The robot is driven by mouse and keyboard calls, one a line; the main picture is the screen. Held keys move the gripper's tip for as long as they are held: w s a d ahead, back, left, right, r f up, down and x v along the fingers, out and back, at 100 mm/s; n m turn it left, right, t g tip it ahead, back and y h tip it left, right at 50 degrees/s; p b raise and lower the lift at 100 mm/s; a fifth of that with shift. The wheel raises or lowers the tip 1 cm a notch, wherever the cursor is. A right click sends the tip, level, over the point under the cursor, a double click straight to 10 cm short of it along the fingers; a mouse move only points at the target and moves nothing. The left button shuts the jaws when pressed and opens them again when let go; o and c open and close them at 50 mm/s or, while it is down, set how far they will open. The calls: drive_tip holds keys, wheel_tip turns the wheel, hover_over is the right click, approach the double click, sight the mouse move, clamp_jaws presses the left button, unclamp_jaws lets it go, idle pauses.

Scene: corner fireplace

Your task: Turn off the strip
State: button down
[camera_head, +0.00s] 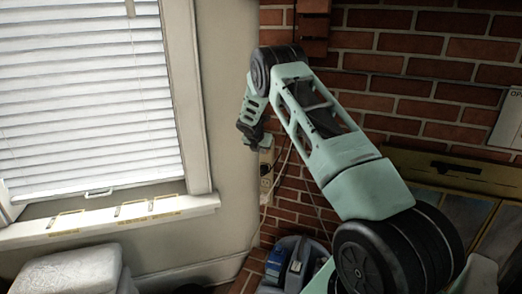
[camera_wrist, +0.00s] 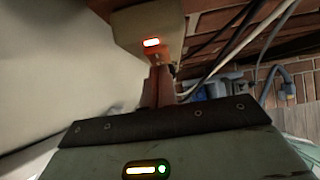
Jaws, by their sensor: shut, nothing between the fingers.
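The power strip (camera_head: 266,178) is a beige upright bar with outlets in the wall corner beside the bricks. In the wrist view the strip (camera_wrist: 148,20) is at the top centre, with a small switch (camera_wrist: 152,42) glowing red-white. My gripper (camera_head: 255,143) is at the strip's upper end in the head view and hides part of it. In the wrist view my shut, empty gripper (camera_wrist: 161,60) points up at the strip, its tips just below the lit switch and tinted orange. I cannot tell whether they touch the strip.
Cables (camera_wrist: 235,45) run beside the strip on the right. A brick wall (camera_head: 440,75) is behind my arm. A window (camera_head: 90,90) with a sill (camera_head: 110,222) is at left. A blue-grey appliance (camera_head: 290,262) stands on the floor below.

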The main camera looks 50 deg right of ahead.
drive_tip(key=shift+f+b, duration=0.35)
drive_tip(key=shift+b, duration=0.6)
drive_tip(key=shift+d+r+h, duration=0.2)
drive_tip(key=shift+r+h, duration=0.05)
drive_tip(key=shift+h, duration=0.05)
drive_tip(key=shift+r+p, duration=0.9)
drive_tip(key=shift+p, duration=0.05)
drive_tip(key=shift+f, duration=0.1)
